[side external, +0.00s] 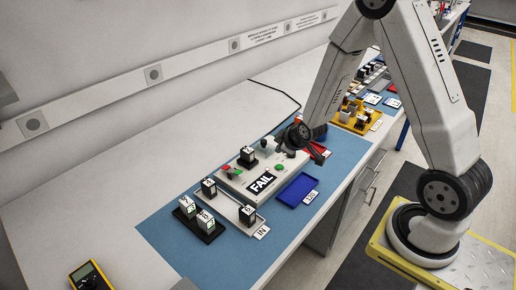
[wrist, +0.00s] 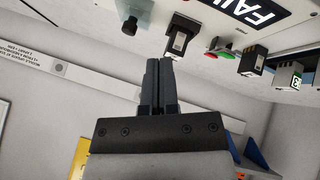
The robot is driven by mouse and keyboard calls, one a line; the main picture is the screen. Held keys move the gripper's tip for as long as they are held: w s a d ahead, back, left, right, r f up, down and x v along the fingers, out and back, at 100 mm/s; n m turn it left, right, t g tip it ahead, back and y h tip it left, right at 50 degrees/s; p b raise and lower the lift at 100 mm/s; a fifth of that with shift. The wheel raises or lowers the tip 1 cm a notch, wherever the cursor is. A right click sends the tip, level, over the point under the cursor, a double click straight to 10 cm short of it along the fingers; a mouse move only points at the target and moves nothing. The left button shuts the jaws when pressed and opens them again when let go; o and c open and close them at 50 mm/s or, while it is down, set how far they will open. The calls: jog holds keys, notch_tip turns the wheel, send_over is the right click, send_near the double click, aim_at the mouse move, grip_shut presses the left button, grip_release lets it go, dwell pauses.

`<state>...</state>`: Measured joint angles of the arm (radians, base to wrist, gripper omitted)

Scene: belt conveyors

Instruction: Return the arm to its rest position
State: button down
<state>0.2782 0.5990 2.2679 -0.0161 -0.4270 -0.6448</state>
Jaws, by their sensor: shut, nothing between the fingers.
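My arm reaches over the bench from the right in the side external view, bent at the elbow. The tester also shows at the top of the wrist view (wrist: 222,12).
A blue tray (side external: 296,191) lies before the tester; a red tray (side external: 318,149) is partly hidden behind my gripper. A light IN tray (side external: 228,206) and a black holder (side external: 205,235) carry modules. A yellow rack (side external: 358,123) stands farther back, a multimeter (side external: 89,276) at front left.

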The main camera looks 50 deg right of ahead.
jog(key=s+a+r+m+g+y, duration=0.1)
jog(key=s+a+r+m+g, duration=0.1)
jog(key=s+a+r, duration=0.2)
jog(key=s+a+r+m+g+y, duration=0.1)
jog(key=s+a+r+m+g, duration=0.1)
jog(key=s+a, duration=0.6)
notch_tip(320, 180, up, 2)
jog(key=shift+s+r+g, duration=0.25)
jog(key=shift+s+g, duration=0.35)
jog(key=shift+s, duration=0.4)
